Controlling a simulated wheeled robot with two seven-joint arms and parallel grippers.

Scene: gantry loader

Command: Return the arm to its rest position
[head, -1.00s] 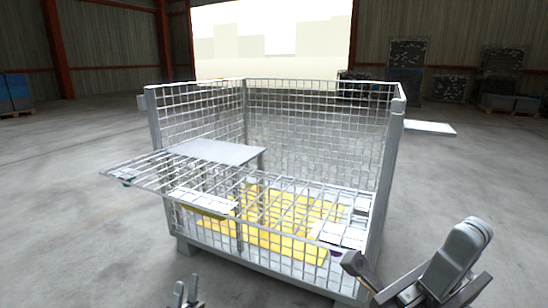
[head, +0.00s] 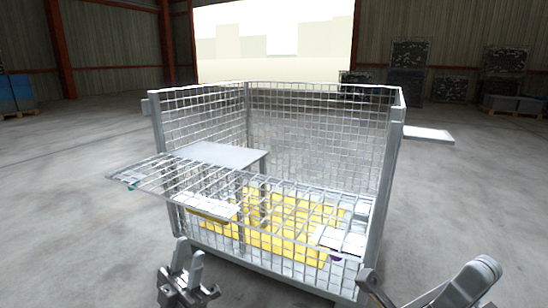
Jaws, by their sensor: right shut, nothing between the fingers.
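My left gripper (head: 186,284) is at the bottom, left of centre, in front of the wire mesh cage (head: 384,190). Whether its fingers are open or shut is hard to make out. My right gripper (head: 374,288) is at the bottom right, just outside the cage's front right corner post. It is shut and holds nothing. My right arm runs from it to the lower right edge. The picture does not show contact between either gripper and the cage.
A grey platform (head: 218,155) and yellow panels (head: 290,215) show inside the cage. A flat pale panel (head: 428,134) is behind right. Concrete floor (head: 70,220) is clear at left.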

